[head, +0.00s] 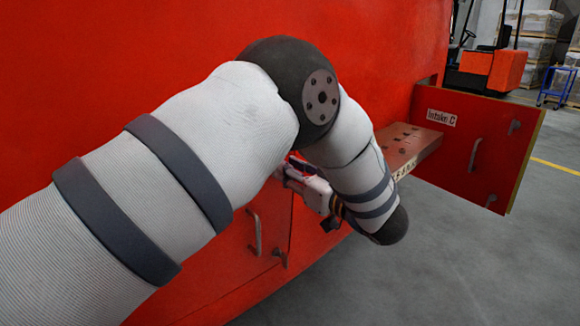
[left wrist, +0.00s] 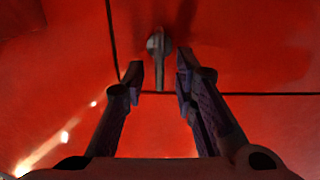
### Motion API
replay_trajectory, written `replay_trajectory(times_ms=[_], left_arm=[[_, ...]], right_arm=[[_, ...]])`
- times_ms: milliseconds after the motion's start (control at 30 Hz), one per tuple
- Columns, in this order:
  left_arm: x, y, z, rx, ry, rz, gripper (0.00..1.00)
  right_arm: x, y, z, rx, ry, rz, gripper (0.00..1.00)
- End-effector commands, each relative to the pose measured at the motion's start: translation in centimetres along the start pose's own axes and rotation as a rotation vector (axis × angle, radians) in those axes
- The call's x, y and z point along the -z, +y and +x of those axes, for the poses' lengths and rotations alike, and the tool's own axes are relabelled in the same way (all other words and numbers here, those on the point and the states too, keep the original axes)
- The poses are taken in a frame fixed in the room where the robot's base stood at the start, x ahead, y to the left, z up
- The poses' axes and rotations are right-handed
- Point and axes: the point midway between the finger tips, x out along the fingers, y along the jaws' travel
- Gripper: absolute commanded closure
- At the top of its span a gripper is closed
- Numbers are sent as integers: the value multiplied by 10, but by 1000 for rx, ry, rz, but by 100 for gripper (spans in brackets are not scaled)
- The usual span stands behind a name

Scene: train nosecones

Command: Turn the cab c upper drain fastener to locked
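In the left wrist view a grey fastener (left wrist: 159,50) sits on the red panel, its round head at the top and its short lever pointing down. My left gripper (left wrist: 160,76) is open, with one dark fingertip on each side of the lever. A gap shows on both sides of the lever. No label names this fastener. In the head view my left arm crosses the picture, and my left gripper (head: 293,174) is at the red cab side, its fingertips and that fastener hidden. My right gripper is not in view.
A closed red door with a handle (head: 255,232) and a small lower fastener (head: 281,260) lies below my arm. At right an open door marked Intake C (head: 492,134) sticks out, with a labelled box (head: 418,141) beside it. Grey floor (head: 440,255) is clear.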

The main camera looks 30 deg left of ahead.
Motion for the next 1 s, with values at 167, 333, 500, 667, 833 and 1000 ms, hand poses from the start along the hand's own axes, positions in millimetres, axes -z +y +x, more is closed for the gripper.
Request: replay_trajectory(times_ms=[167, 333, 500, 667, 833, 1000], left_arm=[[0, 0, 3, 0, 0, 1, 74], [0, 0, 2, 0, 0, 1, 92], [0, 0, 2, 0, 0, 1, 100], [0, 0, 2, 0, 0, 4, 100], [0, 1, 2, 0, 0, 42, 100], [0, 2, 2, 0, -1, 139, 100]], right_arm=[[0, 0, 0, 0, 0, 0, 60], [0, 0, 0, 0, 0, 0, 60], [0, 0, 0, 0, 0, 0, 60], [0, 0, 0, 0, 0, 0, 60], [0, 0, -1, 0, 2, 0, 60], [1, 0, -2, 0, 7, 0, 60]])
